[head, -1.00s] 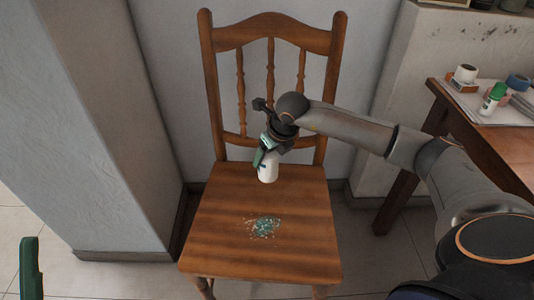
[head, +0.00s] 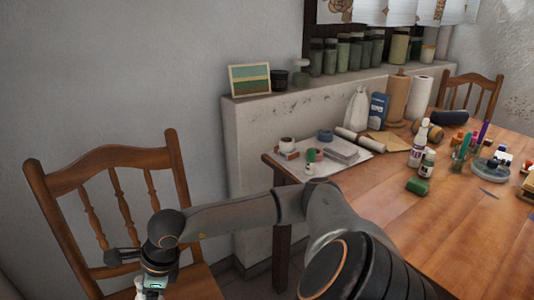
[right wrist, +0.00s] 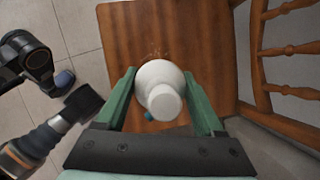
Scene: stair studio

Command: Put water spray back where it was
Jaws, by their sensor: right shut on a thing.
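My right gripper (right wrist: 163,100) is shut on a white bottle (right wrist: 160,88), which I take to be the water spray. The bottle sits between the two green fingers in the right wrist view, above the wooden chair seat (right wrist: 160,30). In the head view the right gripper (head: 150,285) is at the bottom left, in front of the chair (head: 110,158), with the bottle mostly cut off by the frame edge. My left gripper is not in view.
A grey ledge (head: 270,110) with jars stands behind. The table's near middle is clear.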

